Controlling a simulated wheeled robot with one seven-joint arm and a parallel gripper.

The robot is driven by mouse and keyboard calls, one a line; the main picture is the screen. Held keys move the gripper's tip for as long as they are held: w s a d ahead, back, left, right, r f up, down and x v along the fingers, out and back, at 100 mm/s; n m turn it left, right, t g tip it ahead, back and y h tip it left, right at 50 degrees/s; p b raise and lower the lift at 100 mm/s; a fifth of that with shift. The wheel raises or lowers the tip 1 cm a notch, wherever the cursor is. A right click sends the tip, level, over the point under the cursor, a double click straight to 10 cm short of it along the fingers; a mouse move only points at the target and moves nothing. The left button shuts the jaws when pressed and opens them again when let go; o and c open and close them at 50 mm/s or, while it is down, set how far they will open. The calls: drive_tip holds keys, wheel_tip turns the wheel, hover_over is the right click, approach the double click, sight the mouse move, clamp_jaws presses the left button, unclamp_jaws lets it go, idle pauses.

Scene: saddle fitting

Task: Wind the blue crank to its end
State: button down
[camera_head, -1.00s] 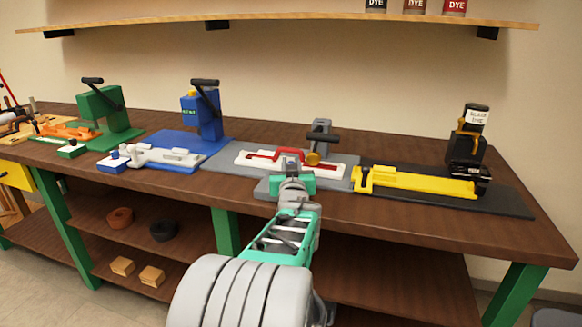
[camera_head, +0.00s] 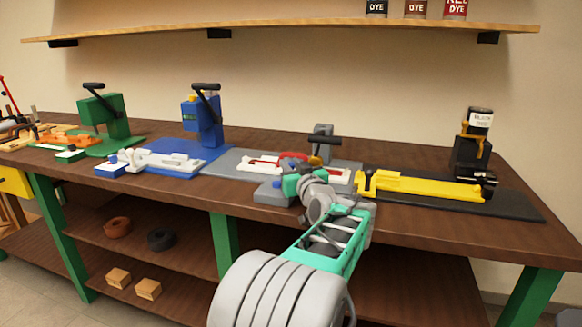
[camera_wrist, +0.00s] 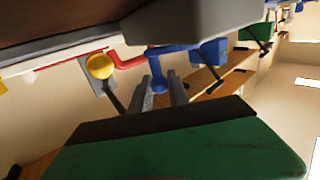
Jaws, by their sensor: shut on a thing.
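The blue crank (camera_wrist: 159,78) shows in the wrist view as a blue bar with a knob-like handle. My gripper (camera_wrist: 164,92) has its two grey fingers on either side of that handle and is shut on it. In the head view my gripper (camera_head: 297,186) is at the front of the grey fixture (camera_head: 226,165), beside a grey block (camera_head: 268,195). A small blue part (camera_head: 277,184) shows on top of this block. My gripper and wrist hide the rest of the crank there. A red and white piece (camera_head: 262,163) lies on the fixture behind my gripper.
A grey press with a dark lever (camera_head: 322,140) stands just behind my gripper. A yellow fixture (camera_head: 425,184) lies to the right. A blue press (camera_head: 203,118) and a green press (camera_head: 101,110) stand to the left. The wooden bench edge (camera_head: 410,221) runs below my wrist.

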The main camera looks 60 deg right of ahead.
drive_tip(key=c, duration=1.3)
unclamp_jaws()
drive_tip(key=shift+o, duration=0.2)
drive_tip(key=v, duration=0.7)
drive_tip(key=shift+s+a, duration=0.25)
